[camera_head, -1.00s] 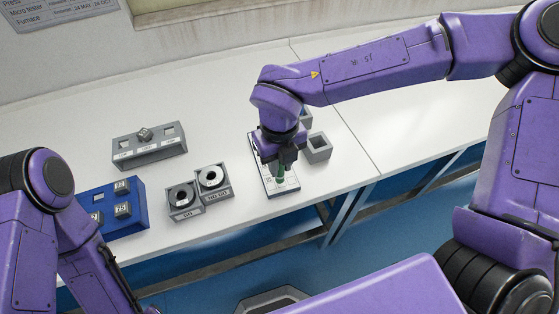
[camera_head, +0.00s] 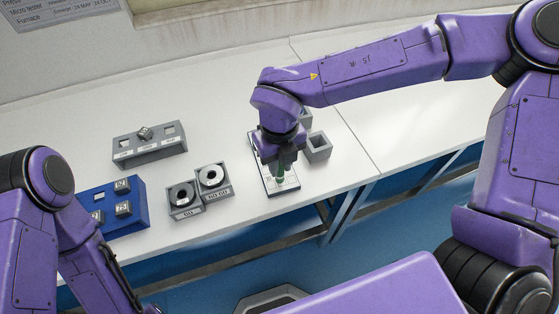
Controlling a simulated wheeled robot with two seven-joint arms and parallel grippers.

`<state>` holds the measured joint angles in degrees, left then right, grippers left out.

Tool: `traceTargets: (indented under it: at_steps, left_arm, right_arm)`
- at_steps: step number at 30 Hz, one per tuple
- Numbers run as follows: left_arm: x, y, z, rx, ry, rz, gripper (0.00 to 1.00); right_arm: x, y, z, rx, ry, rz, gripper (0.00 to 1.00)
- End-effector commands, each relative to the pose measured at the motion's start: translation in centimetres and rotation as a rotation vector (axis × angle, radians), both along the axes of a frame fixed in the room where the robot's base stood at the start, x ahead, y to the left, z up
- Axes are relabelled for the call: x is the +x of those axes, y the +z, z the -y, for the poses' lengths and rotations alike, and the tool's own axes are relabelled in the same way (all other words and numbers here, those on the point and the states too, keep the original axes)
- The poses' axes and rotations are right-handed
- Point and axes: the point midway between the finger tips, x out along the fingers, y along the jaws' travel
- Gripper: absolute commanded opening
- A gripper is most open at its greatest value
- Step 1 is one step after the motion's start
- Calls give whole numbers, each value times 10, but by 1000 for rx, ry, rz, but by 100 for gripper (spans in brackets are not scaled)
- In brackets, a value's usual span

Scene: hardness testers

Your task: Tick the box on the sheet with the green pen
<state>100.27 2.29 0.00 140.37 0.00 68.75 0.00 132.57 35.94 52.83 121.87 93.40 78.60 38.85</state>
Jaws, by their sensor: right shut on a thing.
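The white sheet (camera_head: 290,184) lies on a dark-edged board near the front edge of the white table. My right gripper (camera_head: 279,165) is over the sheet and shut on the green pen (camera_head: 280,173), which points down at it. The pen's tip is too small to tell whether it touches the paper. The box on the sheet cannot be made out, and the gripper covers much of the page. My left arm shows at the lower left, but its gripper is outside the view.
A small grey open container (camera_head: 319,149) stands just right of the sheet. Left of it are the grey GO and NO GO trays (camera_head: 215,193) with rings, a blue block holder (camera_head: 138,218) and a grey three-slot holder (camera_head: 150,154). The back of the table is clear.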

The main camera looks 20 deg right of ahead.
Motion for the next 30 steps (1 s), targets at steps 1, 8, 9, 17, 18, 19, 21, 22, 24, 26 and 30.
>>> traceTargets:
  at_steps: [1, 8, 9, 17, 18, 19, 21, 22, 24, 26, 30]
  left_arm:
    - [0, 0, 0, 0, 0, 0, 61]
    - [0, 3, 0, 0, 0, 0, 61]
    - [0, 3, 0, 0, 0, 0, 61]
    - [0, 6, 0, 0, 0, 0, 61]
    - [0, 6, 0, 0, 0, 0, 61]
    - [0, 6, 0, 0, 0, 0, 61]
    - [0, 6, 0, 0, 0, 0, 61]
    - [0, 6, 0, 0, 0, 0, 61]
    - [0, 6, 0, 0, 0, 0, 61]
    - [0, 6, 0, 0, 0, 0, 61]
    - [0, 6, 0, 0, 0, 0, 61]
  right_arm:
    - [0, 0, 0, 0, 0, 0, 0]
    - [0, 1, 0, 0, 0, 0, 0]
    - [0, 1, 0, 0, 0, 0, 0]
    - [0, 1, 0, 0, -1, 0, 0]
    - [0, 1, 0, 0, -1, 0, 0]
    - [0, 1, 0, 0, -1, 0, 0]
    - [0, 0, 0, 0, -1, 0, 0]
    - [0, 0, 0, 0, -1, 0, 0]
    - [0, 0, 0, 0, -1, 0, 0]
    - [0, 0, 0, 0, -1, 0, 0]
    - [0, 0, 0, 0, 0, 0, 0]
